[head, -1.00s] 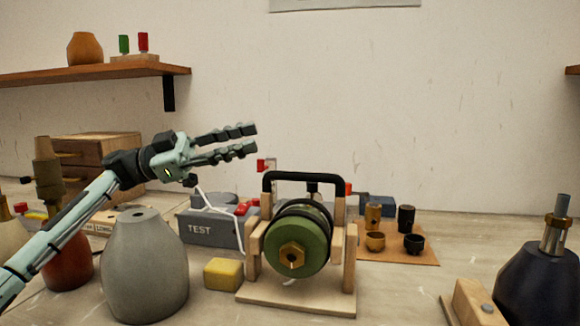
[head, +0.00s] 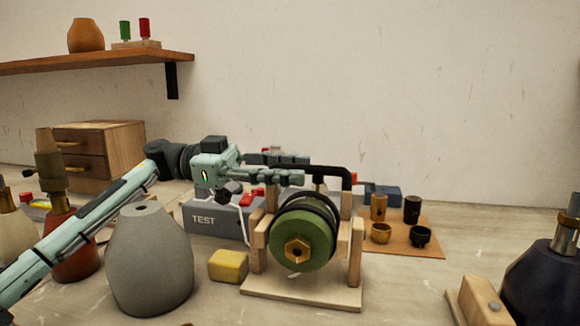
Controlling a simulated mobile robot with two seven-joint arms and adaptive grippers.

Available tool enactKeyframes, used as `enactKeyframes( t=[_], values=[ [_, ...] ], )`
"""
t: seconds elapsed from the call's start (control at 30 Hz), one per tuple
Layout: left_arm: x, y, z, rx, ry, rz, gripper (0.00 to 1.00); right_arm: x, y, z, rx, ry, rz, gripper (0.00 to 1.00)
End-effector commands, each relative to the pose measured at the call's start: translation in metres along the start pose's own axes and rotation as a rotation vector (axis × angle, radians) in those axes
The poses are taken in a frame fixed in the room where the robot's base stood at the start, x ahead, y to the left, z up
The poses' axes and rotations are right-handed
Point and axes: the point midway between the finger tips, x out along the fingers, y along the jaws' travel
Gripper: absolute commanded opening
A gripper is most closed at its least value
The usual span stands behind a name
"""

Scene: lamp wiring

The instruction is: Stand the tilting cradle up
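The tilting cradle has a pale wooden base (head: 302,292) and uprights, and stands right of the picture's middle. A green lamp body (head: 305,238) lies tipped in it, with its brass hex fitting (head: 297,251) facing me. A black handle (head: 344,171) arches over the top of the cradle. My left gripper (head: 304,168) reaches in from the left at the handle's height. Its fingers are apart, with a gap between them, and overlap the handle's left part, hiding it. I cannot tell whether they touch it. My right gripper is not in view.
The grey TEST box (head: 216,219) is behind the cradle. Small cups stand on an orange-brown mat (head: 425,240) at right. A dark lamp body (head: 540,285) is at far right.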

Motion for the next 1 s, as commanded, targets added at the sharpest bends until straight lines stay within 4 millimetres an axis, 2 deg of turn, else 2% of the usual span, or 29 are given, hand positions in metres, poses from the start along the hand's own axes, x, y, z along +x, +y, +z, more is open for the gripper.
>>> enactKeyframes(
  t=[0.27,0.53,1.0],
  values=[
    [0.0022,0.0001,0.0001,0.0,0.001,0.0,0.34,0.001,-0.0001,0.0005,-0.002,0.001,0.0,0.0],
    [0.0019,0.0,0.0,0.0,0.001,0.0,0.01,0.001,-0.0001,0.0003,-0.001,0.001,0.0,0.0],
    [0.0015,0.0002,-0.0008,0.005,0.001,-0.001,0.0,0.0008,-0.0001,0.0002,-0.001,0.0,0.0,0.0]
  ],
)
